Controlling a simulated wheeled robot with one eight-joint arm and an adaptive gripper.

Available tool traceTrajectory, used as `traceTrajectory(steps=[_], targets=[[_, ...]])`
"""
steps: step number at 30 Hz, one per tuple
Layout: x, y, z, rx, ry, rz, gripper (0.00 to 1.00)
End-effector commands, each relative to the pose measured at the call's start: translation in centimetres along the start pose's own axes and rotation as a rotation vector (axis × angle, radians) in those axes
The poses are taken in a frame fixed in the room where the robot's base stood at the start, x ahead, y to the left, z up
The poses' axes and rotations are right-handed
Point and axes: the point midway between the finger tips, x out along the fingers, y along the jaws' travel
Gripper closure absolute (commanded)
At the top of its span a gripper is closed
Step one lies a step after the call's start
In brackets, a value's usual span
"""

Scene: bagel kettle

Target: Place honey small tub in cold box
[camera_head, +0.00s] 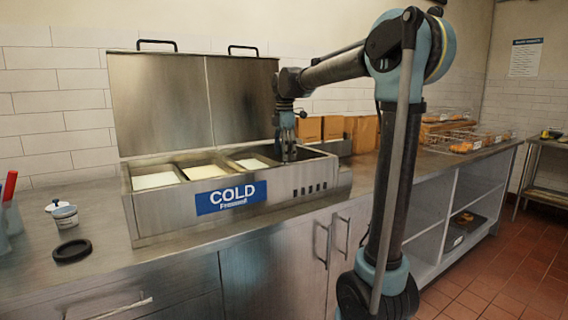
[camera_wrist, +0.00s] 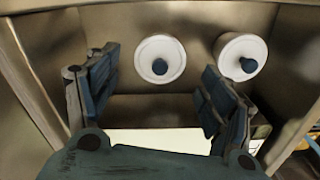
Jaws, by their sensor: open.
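The steel cold box (camera_head: 165,212), with a blue COLD label, stands on the counter with its lid raised. My gripper (camera_head: 287,150) points down into its rightmost compartment. In the wrist view my gripper (camera_wrist: 157,88) has its two fingers spread wide with nothing between them. Two round white tubs with blue centres sit inside the compartment beyond the fingertips, a left tub (camera_wrist: 150,53) and a right tub (camera_wrist: 232,47). I cannot read which, if either, is honey.
White-filled pans (camera_head: 155,181) occupy the other compartments. A black round lid (camera_head: 72,250) lies on the counter near the small tub. Red-topped bottles (camera_head: 10,188) stand at the far left. Brown boxes (camera_head: 360,133) and bagel trays (camera_head: 465,142) stand to the right. Compartment walls surround my fingers.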

Motion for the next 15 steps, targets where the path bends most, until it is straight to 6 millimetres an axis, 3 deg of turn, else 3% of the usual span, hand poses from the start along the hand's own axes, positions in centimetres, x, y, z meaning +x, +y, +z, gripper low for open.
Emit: traceTrajectory(steps=[9,15], targets=[[-6.0,0.0,0.0,0.0,0.0,0.0,0.25],[-8.4,0.0,0.0,0.0,0.0,0.0,0.25]])
